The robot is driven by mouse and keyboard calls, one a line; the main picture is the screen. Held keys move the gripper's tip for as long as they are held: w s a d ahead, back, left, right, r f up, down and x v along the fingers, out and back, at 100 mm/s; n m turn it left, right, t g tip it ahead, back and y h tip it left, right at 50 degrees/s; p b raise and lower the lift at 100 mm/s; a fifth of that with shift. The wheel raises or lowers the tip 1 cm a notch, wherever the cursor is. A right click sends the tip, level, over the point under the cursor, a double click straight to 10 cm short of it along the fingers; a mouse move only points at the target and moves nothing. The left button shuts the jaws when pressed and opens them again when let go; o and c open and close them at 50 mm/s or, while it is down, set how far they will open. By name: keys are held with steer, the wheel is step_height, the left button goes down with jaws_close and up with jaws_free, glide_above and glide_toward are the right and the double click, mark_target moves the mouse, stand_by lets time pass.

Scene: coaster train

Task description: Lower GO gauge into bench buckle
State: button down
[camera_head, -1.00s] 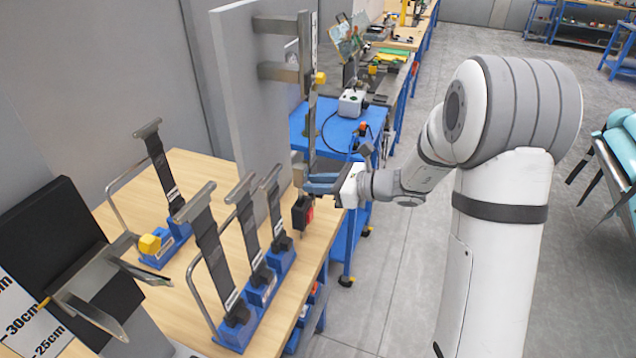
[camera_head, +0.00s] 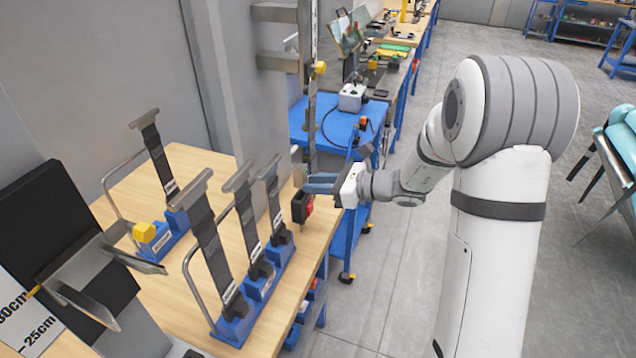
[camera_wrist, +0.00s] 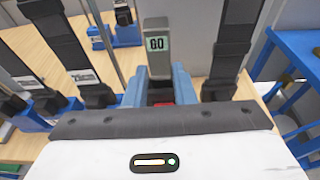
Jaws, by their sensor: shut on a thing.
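My gripper (camera_head: 318,183) has its blue fingers shut on the GO gauge (camera_wrist: 158,50), a grey upright plate with a "GO" label. In the head view the gauge (camera_head: 298,165) shows as a small grey piece at the fingertips. The bench buckle (camera_head: 301,208), black with a red side, is at the bench's right edge just below the fingers. In the wrist view a bit of red (camera_wrist: 163,103) shows low between the fingers. The gauge's lower end is hidden, so I cannot tell whether it is inside the buckle.
Several belt-strap stands with blue bases (camera_head: 236,322) stand left of the gripper on the wooden bench (camera_head: 190,275). A tall grey post (camera_head: 308,90) rises behind the gripper.

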steer(key=shift+f+b, duration=0.65)
steer(key=shift+f, duration=0.2)
steer(key=c, duration=1.1)
jaws_free()
steer(key=b+v, duration=0.1)
steer(key=v, duration=0.6)
steer(key=shift+s+d+r, duration=0.1)
steer(key=shift+d+r, duration=0.05)
steer(key=shift+d, duration=0.2)
